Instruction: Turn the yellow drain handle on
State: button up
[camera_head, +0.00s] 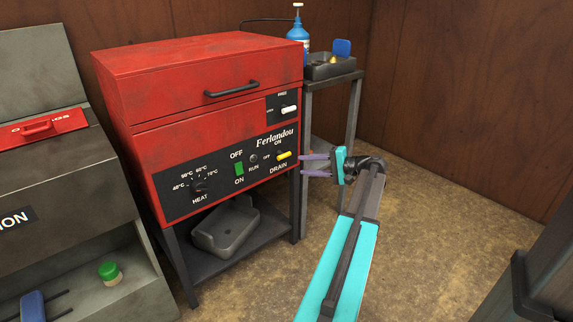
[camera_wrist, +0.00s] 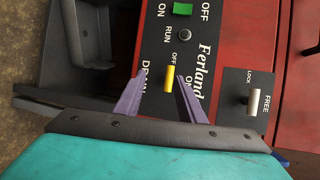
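The yellow drain handle (camera_head: 285,155) is on the black front panel of the red machine, beside the DRAIN, OFF and ON labels. It lies roughly level in the head view, in line with the OFF label. My gripper (camera_head: 301,165) is just right of the handle, with its purple fingers spread and nothing between them. In the wrist view the handle (camera_wrist: 170,80) appears between the two fingertips (camera_wrist: 160,73), nearer the right-hand one. The fingers seem short of the handle; I see no contact.
The machine (camera_head: 200,75) also carries a green switch (camera_head: 239,169), a heat knob (camera_head: 198,186) and a white lock lever (camera_head: 289,109). A side stand (camera_head: 353,105) with a blue bottle (camera_head: 298,36) is close behind my gripper. Open floor lies to the right.

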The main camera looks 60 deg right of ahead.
aim_at(286, 156)
jog(key=shift+t+h, duration=0.5)
jog(key=s+d+r, duration=0.1)
jog(key=s, duration=0.1)
jog(key=s+d+r, duration=0.1)
jog(key=s, duration=0.1)
jog(key=shift+d+r+b, duration=0.3)
jog(key=shift+d+r, duration=0.05)
jog(key=shift+w, duration=0.1)
jog(key=w+f+b, duration=0.1)
jog(key=w, duration=0.3)
jog(key=w+b, duration=0.1)
jog(key=w, duration=0.4)
jog(key=w+a+f+b, duration=0.1)
jog(key=w+b, duration=0.1)
jog(key=w, duration=0.2)
jog(key=shift+w+f, duration=0.25)
jog(key=shift+f, duration=0.05)
